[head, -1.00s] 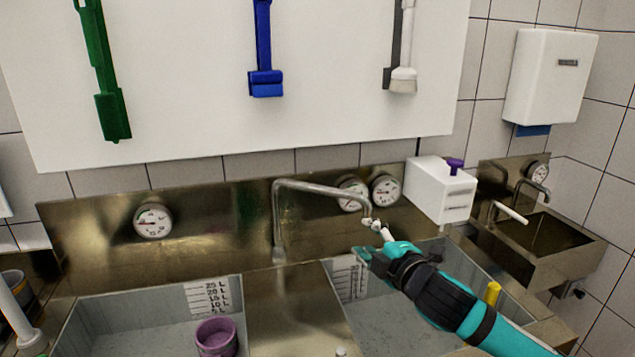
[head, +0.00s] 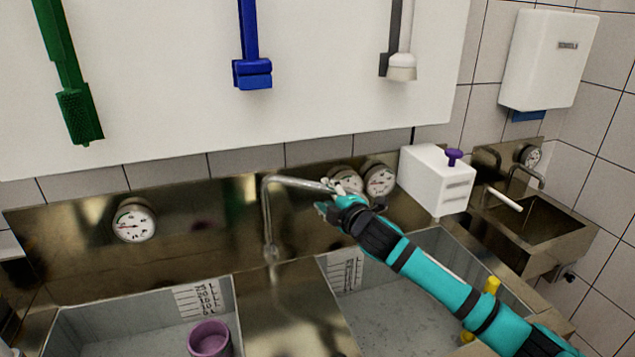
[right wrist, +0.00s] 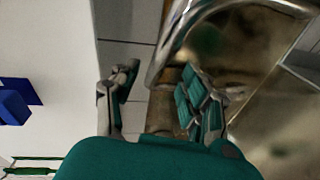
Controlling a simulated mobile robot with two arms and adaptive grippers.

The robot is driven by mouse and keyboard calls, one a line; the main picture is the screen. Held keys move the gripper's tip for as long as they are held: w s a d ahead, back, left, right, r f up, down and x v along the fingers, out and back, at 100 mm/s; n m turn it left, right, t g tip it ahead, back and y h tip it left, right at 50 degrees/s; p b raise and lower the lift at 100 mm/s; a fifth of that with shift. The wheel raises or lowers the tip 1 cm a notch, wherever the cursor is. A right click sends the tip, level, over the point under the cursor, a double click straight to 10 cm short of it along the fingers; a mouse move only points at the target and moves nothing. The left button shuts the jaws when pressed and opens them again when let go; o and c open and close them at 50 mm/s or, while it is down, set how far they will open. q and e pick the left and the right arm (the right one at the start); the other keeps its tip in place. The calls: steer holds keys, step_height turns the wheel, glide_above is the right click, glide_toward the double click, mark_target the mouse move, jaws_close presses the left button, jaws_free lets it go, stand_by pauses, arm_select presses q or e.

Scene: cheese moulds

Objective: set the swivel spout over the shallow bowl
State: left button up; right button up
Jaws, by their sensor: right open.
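The swivel spout (head: 296,182) is a bent metal pipe rising from the ledge between two sink basins. Its arm reaches right, in front of the splashback. My open right gripper (head: 325,197) is at its outer end, which the fingers partly hide. In the right wrist view the curved pipe (right wrist: 163,62) lies just ahead of the parted fingers (right wrist: 162,80); I cannot tell if they touch. A purple round tub (head: 209,340) stands in the left basin; I cannot tell if it is the shallow bowl. My left gripper is not in view.
The left basin (head: 125,316) and right basin (head: 385,290) have litre scales. Gauges (head: 134,221) sit on the splashback behind. A white box with a purple knob (head: 430,180) stands right of the spout. Brushes (head: 252,73) hang above.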

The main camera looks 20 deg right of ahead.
mark_target(321, 189)
steer(key=w, duration=0.4)
steer(key=shift+w+a+f+p, duration=0.1)
steer(key=shift+a+f+p, duration=0.1)
steer(key=shift+a+p, duration=0.15)
steer(key=shift+w+f, duration=0.15)
steer(key=shift+w, duration=0.6)
steer(key=c, duration=0.9)
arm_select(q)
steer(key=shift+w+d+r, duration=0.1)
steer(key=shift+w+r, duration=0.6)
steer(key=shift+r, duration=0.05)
arm_select(e)
jaws_close()
